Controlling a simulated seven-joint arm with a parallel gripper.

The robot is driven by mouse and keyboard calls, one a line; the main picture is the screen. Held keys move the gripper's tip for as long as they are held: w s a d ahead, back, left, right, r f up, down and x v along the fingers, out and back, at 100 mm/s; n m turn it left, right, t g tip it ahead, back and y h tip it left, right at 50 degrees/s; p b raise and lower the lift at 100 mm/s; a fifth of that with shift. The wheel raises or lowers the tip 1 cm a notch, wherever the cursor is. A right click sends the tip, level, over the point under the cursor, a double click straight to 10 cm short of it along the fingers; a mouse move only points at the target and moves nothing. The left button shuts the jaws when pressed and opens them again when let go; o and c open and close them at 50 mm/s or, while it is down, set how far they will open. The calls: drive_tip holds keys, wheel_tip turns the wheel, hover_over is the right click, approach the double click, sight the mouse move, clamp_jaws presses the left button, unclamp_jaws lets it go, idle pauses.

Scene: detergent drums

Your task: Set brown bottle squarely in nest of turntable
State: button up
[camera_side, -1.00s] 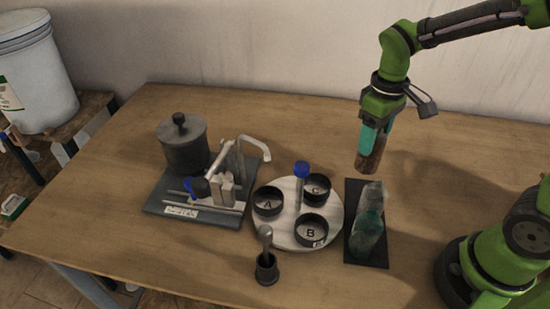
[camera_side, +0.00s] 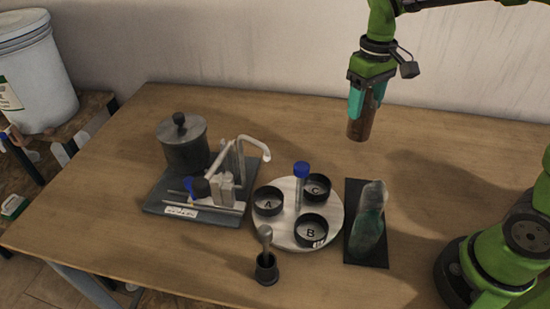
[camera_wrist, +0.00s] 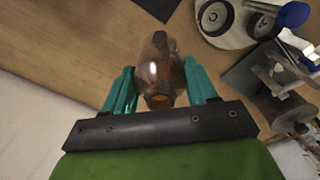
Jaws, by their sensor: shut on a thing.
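The brown bottle (camera_side: 360,128) hangs upright, or nearly so, in my gripper (camera_side: 367,100), clear of the table, behind and right of the turntable. In the wrist view the bottle (camera_wrist: 160,70) sits between the two teal fingers of my gripper (camera_wrist: 160,88), its open mouth toward the camera. The round pale turntable (camera_side: 277,229) carries three dark cup nests: A (camera_side: 268,201) at left, B (camera_side: 311,230) in front, C (camera_side: 316,187) at back. All three look empty. A post with a blue cap (camera_side: 301,170) rises at its middle. The turntable partly shows in the wrist view (camera_wrist: 235,40).
A dark mat (camera_side: 366,256) right of the turntable holds greenish and clear bottles (camera_side: 367,222). A station with a grey lidded pot (camera_side: 184,150) and bent pipe (camera_side: 255,145) stands left. A small dark holder with a spoon-like tool (camera_side: 266,265) stands in front. Table behind is clear.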

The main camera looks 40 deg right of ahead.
sight(367, 91)
wheel_tip(367, 91, up, 5)
drive_tip(key=shift+a+f, duration=0.15)
drive_tip(key=shift+f, duration=0.05)
drive_tip(key=s+a, duration=0.4)
drive_tip(key=a, duration=0.6)
drive_tip(key=s+a, duration=0.5)
drive_tip(key=a, duration=0.5)
wheel_tip(367, 91, down, 12)
drive_tip(key=shift+d+f, duration=0.1)
drive_tip(key=shift+f, duration=0.7)
idle(1.1)
drive_tip(key=shift+f, duration=0.9)
